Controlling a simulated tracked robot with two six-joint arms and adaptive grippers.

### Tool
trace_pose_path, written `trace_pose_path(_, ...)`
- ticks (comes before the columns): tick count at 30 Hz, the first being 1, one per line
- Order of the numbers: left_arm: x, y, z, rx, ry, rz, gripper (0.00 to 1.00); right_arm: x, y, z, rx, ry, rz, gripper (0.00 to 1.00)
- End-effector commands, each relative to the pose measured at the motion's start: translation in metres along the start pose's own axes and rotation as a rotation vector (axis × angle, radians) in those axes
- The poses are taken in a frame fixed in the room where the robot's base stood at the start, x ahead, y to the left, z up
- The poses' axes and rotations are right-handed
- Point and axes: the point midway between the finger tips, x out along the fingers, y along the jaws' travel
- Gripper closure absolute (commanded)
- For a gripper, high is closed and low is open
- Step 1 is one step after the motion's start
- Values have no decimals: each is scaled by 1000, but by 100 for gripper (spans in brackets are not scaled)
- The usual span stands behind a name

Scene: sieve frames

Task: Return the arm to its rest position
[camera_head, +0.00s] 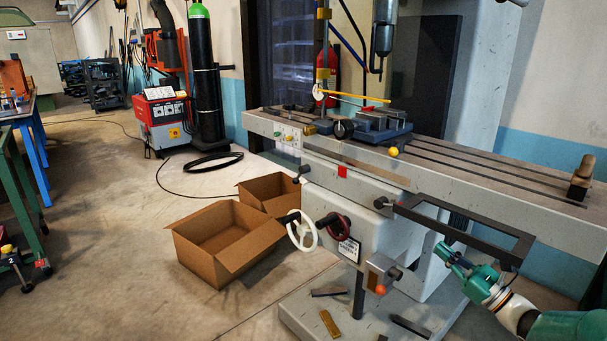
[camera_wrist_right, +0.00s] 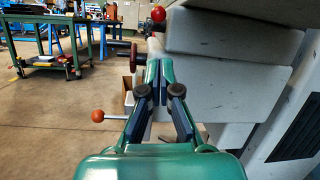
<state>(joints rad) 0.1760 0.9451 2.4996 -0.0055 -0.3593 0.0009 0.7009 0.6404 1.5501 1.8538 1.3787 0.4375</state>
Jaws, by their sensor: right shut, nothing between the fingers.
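My right gripper (camera_head: 443,250) is at the lower right of the head view, its green arm coming in from the right edge. Its fingers are shut with nothing between them, and the wrist view also shows the closed fingers (camera_wrist_right: 158,88). A dark rectangular frame (camera_head: 450,234) projects from the front of the grey milling machine (camera_head: 350,192), just above and beside the gripper. I cannot tell whether they touch. My left gripper is not in view.
Two open, empty-looking cardboard boxes (camera_head: 224,243) (camera_head: 270,190) stand on the floor left of the machine. A white handwheel (camera_head: 316,236) and an orange-knobbed lever (camera_head: 380,289) stick out near the gripper. Loose bars (camera_head: 329,323) lie on the machine base.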

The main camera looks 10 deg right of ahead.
Motion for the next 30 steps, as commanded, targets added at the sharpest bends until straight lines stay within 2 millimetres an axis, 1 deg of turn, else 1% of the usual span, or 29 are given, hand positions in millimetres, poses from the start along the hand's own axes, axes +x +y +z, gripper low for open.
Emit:
trace_pose_path(7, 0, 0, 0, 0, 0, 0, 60, 4, 0, 0, 0, 0, 1, 100)
trace_pose_path(11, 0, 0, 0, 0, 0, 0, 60, 15, 1, 1, 1, -3, 2, 100)
trace_pose_path(14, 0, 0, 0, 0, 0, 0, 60, 29, 1, 1, -1, -4, 3, 100)
trace_pose_path(24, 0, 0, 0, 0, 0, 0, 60, 86, 0, 5, -4, -9, 1, 100)
trace_pose_path(27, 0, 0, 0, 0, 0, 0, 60, 97, -1, 6, -4, -10, -1, 100)
trace_pose_path(30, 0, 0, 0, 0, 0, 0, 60, 104, -2, 6, -5, -9, -2, 100)
